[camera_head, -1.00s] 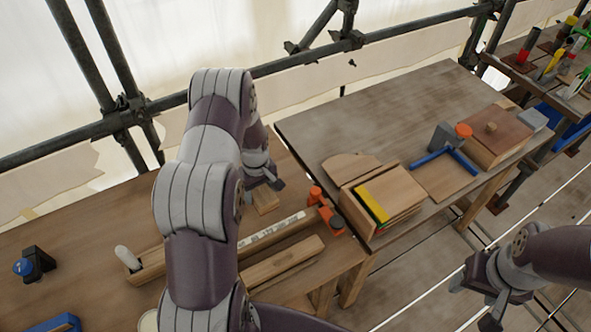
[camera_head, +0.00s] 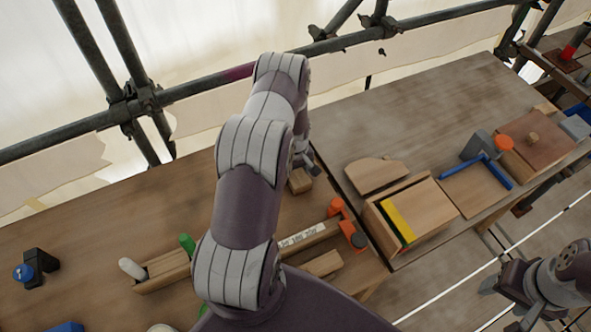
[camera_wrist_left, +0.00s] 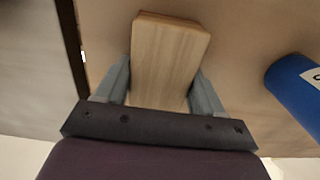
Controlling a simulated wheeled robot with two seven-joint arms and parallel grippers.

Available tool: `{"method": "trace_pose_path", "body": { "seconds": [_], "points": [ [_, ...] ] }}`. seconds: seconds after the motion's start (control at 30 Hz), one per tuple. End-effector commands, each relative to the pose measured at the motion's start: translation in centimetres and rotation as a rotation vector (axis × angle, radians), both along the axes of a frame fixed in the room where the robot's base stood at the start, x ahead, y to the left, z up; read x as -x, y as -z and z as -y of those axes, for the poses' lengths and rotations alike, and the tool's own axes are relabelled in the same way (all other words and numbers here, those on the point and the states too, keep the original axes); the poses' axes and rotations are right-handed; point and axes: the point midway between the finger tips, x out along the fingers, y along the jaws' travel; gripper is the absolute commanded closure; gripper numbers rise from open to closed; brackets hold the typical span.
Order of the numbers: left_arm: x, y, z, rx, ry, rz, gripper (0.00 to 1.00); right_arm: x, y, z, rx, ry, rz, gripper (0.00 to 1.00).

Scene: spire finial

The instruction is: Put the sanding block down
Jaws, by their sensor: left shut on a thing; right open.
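The sanding block appears to be the small wooden block (camera_head: 300,180) under my left gripper (camera_head: 303,163) in the head view. In the left wrist view the pale wooden block (camera_wrist_left: 168,58) sits between the two grey fingers of my left gripper (camera_wrist_left: 163,88), which is shut on it. It is over the back right part of the left workbench (camera_head: 85,215), close to the seam with the right bench. I cannot tell whether it touches the bench top. My right gripper (camera_head: 505,290) is open and empty at the lower right, away from the benches.
An orange clamp-like tool (camera_head: 347,225) and a long wooden piece (camera_head: 165,272) lie nearer me. The right bench (camera_head: 440,110) holds a wooden box (camera_head: 415,215) and a blue-edged board (camera_head: 475,190). A blue cylinder (camera_wrist_left: 298,85) lies beside the block in the left wrist view.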

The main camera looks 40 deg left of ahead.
Motion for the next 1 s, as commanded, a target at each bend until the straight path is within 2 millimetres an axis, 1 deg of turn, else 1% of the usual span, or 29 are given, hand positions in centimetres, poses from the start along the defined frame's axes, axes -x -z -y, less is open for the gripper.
{"method": "trace_pose_path", "body": {
  "seconds": [0.17,0.3,0.33,0.4,0.67,0.73,0.8,0.87,0.97,1.0],
  "points": [
    [0.0,0.0,0.0,0.000,0.000,0.001,0.60,0.0,0.1,0.0,0.000,0.000,0.000,0.40],
    [0.0,0.5,0.0,-0.001,0.000,0.000,0.60,0.0,0.6,0.0,0.000,0.000,0.000,0.40],
    [0.0,0.4,0.0,0.000,0.000,0.000,0.25,0.0,0.5,0.0,0.000,0.000,0.000,0.40],
    [0.0,0.3,0.0,0.000,0.000,0.000,0.06,0.0,0.4,0.0,0.000,0.000,0.000,0.40],
    [0.0,0.2,0.0,0.000,0.000,0.000,0.06,0.0,0.3,0.0,0.000,0.000,0.000,0.40],
    [0.0,-0.3,0.0,0.000,0.000,0.000,0.06,0.0,-0.1,0.0,0.000,0.000,0.000,0.40],
    [-0.1,-0.7,-0.1,-0.001,0.000,0.003,0.06,0.0,0.4,0.0,0.000,0.000,0.000,0.40],
    [-0.2,-1.6,-0.1,-0.002,0.000,0.003,0.06,0.0,0.7,0.0,0.000,0.000,0.000,0.40],
    [-0.2,-4.0,-0.1,-0.003,0.000,0.006,0.06,0.0,1.5,0.0,0.000,0.000,0.000,0.40],
    [-0.2,-5.1,0.0,-0.003,0.000,0.006,0.06,0.0,1.8,0.0,0.000,0.000,0.000,0.40]
  ]
}}
